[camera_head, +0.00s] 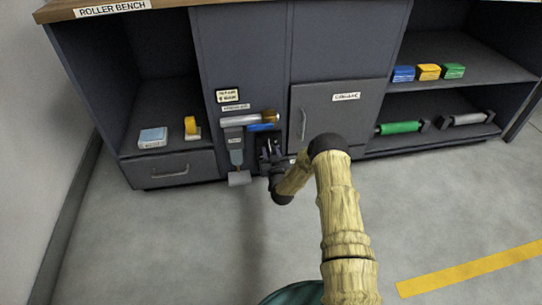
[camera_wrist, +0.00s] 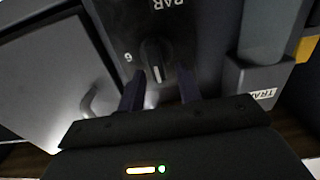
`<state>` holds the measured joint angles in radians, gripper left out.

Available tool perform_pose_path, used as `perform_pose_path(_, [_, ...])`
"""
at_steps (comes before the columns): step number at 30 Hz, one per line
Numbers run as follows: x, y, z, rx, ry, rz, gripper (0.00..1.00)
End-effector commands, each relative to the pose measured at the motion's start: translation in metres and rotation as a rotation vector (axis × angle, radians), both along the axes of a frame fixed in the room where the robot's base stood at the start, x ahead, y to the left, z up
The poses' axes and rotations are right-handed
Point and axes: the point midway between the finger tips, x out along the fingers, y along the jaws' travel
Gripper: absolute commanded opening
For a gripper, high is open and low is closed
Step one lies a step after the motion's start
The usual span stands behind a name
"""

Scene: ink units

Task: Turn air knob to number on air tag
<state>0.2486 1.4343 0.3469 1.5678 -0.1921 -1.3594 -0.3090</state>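In the wrist view, the dark air knob (camera_wrist: 154,60) with a pale pointer line sits on a black plate. A white digit that looks like 6 or 9 is left of it, and inverted "BAR" lettering (camera_wrist: 170,4) is above it. My gripper (camera_wrist: 160,88) is open, its two dark fingers apart on either side of the knob's lower end; contact cannot be told. In the head view, my gripper (camera_head: 268,150) is at the cabinet front and hides the knob. A small tag (camera_head: 228,96) on the cabinet is too small to read; I cannot tell whether it is the air tag.
A grey unit with a metal roller (camera_head: 250,118) and a tray (camera_head: 239,178) is just left of my gripper. A cabinet door with a handle (camera_head: 303,124) is to the right. Shelves hold coloured boxes (camera_head: 428,72) and a green roller (camera_head: 400,127). The floor in front is clear.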

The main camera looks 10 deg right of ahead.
Motion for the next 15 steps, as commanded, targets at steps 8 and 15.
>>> perform_pose_path(8, [0.0014,0.0002,0.0005,0.0,0.001,0.0,0.35])
perform_pose_path(15, [0.0011,0.0003,0.0002,0.0,0.001,0.0,0.0])
